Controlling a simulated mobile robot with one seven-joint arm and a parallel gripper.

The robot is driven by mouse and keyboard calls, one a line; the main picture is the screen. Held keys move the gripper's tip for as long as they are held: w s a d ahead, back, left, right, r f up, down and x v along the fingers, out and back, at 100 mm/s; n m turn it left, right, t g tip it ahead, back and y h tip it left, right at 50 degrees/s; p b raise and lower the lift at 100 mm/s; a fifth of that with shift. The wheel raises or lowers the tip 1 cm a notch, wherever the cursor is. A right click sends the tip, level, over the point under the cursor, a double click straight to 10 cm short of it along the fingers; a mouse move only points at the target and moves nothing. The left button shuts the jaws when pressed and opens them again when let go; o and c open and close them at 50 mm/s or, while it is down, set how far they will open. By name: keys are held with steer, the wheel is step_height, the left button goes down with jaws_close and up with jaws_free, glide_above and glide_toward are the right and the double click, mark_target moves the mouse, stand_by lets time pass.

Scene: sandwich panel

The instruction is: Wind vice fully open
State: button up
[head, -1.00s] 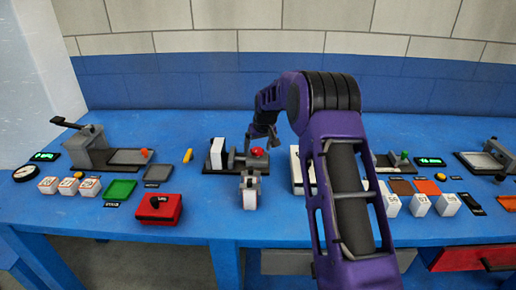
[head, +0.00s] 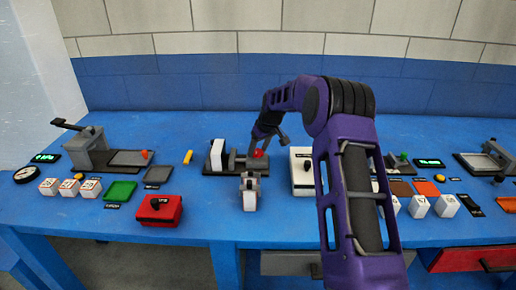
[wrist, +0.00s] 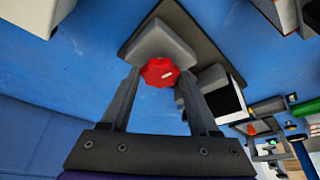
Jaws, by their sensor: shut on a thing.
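The vice (head: 238,160) stands on the blue bench in the middle of the head view, with a dark base and a pale block (head: 217,156) at its left end. Its red knob (head: 258,153) is at the right end. In the wrist view the lobed red knob (wrist: 158,73) with a white mark lies between my fingertips, in front of a grey block (wrist: 160,42) of the vice. My gripper (head: 264,146) is shut on the knob, coming from behind and right. How far the jaws stand apart is hard to tell.
A white block (head: 250,192) with a grey fitting stands in front of the vice. A white box (head: 301,172) is close on its right, partly behind my arm. A red box (head: 160,208) is at front left. Bare bench lies behind the vice.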

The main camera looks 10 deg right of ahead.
steer(key=shift+n+g+y, duration=0.3)
steer(key=shift+n, duration=0.6)
steer(key=o, duration=1.4)
steer(key=shift+c, duration=0.2)
steer(key=p+v, duration=0.1)
steer(key=v, duration=1.6)
steer(key=shift+r, duration=0.2)
steer(key=shift+s, duration=0.15)
